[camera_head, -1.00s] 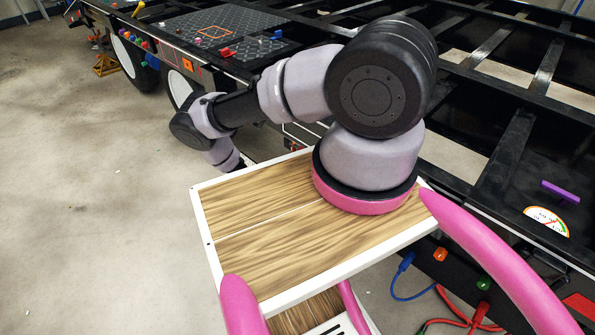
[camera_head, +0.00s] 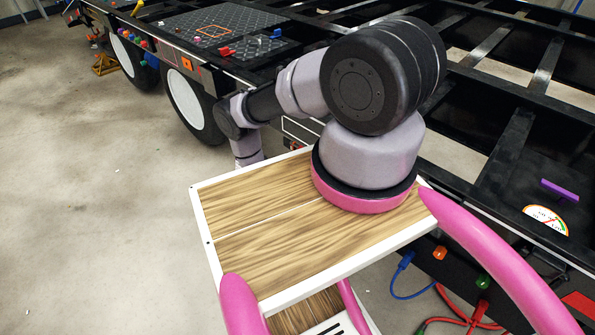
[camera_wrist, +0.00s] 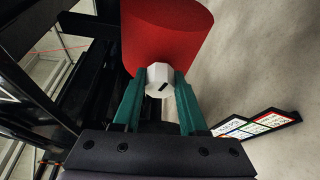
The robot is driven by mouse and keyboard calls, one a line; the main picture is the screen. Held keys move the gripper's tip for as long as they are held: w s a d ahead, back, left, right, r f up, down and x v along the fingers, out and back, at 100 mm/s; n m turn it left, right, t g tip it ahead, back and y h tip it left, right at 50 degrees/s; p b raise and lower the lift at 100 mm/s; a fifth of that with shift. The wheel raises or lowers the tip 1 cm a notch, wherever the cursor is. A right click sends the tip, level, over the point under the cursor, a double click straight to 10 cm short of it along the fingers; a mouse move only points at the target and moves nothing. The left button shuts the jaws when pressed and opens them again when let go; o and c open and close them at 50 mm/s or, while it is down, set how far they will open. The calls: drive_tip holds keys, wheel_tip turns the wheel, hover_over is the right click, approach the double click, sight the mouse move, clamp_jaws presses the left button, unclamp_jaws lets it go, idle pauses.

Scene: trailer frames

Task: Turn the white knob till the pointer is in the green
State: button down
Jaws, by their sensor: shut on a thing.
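A white faceted knob (camera_wrist: 160,77) with a black mark on its face sits in front of a red cylinder (camera_wrist: 168,30) in the wrist view. My gripper (camera_wrist: 158,84) has its two teal fingers on either side of the knob and is shut on it. In the head view the gripper and knob are hidden behind my own body. A round-topped white gauge (camera_head: 546,221) with a coloured arc shows at the right of the head view. Its pointer is too small to read surely.
A dark trailer frame (camera_head: 512,150) with open beams runs along the right. Blue and red cables (camera_head: 478,312) hang below the gauge. A sign board with coloured panels (camera_wrist: 258,124) shows right of the gripper in the wrist view. Bare concrete floor (camera_head: 90,220) lies at the left.

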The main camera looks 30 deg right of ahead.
idle(0.5)
drive_tip(key=shift+c, duration=2.3)
unclamp_jaws()
